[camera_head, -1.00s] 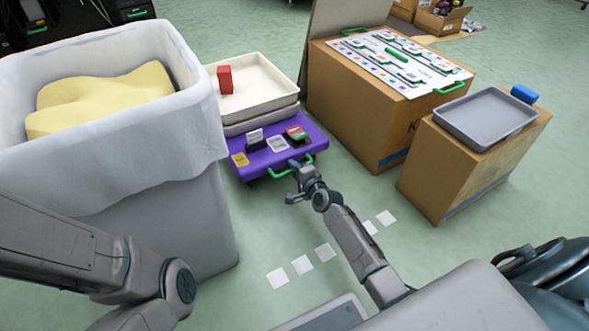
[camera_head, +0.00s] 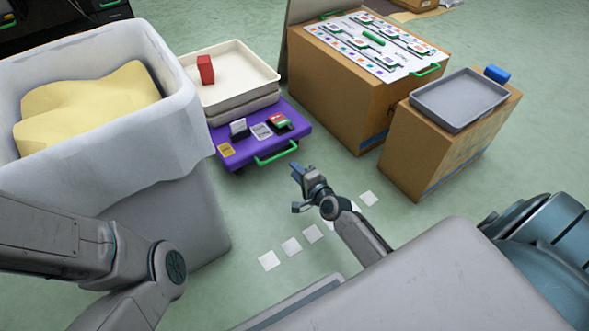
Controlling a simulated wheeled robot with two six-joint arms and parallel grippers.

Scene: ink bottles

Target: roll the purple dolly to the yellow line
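The purple dolly (camera_head: 302,128) stands on the green floor just right of the large bin, with a green handle (camera_head: 277,153) on its near edge. Stacked cream trays (camera_head: 262,72) and several small items sit on it. My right gripper (camera_head: 296,189) is in front of the handle, to its lower right, with its fingers apart and nothing between them. A floor gap shows between gripper and handle. My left arm comes in from the left, but its gripper is out of view. I see no yellow line; a row of white squares (camera_head: 291,247) marks the floor.
A grey bin (camera_head: 190,213) with a white liner and yellow contents stands at left. A cardboard box (camera_head: 330,100) and a smaller one (camera_head: 400,160) with a grey tray (camera_head: 460,122) stand at right. Floor before the dolly is clear apart from my arm.

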